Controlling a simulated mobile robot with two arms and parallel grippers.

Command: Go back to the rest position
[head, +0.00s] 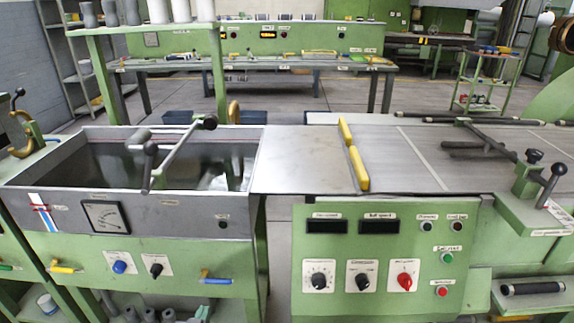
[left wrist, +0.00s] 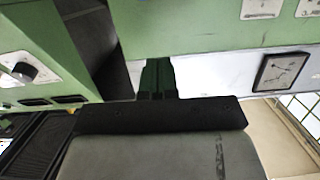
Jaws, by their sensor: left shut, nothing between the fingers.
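My left gripper (left wrist: 157,80) shows in the left wrist view as two dark fingers close together beyond a wide black block. It is shut and empty. Behind it are green machine panels, a pale strip and a dark gap. I cannot clearly make out either gripper in the head view. My right gripper is not in view.
A metal tank (head: 224,217) with levers stands at the left, beside a green control panel (head: 380,255) with knobs under a flat metal bed (head: 295,160). A gauge (left wrist: 278,70) and a knob (left wrist: 22,72) show near my left gripper. Open floor (head: 290,98) lies behind.

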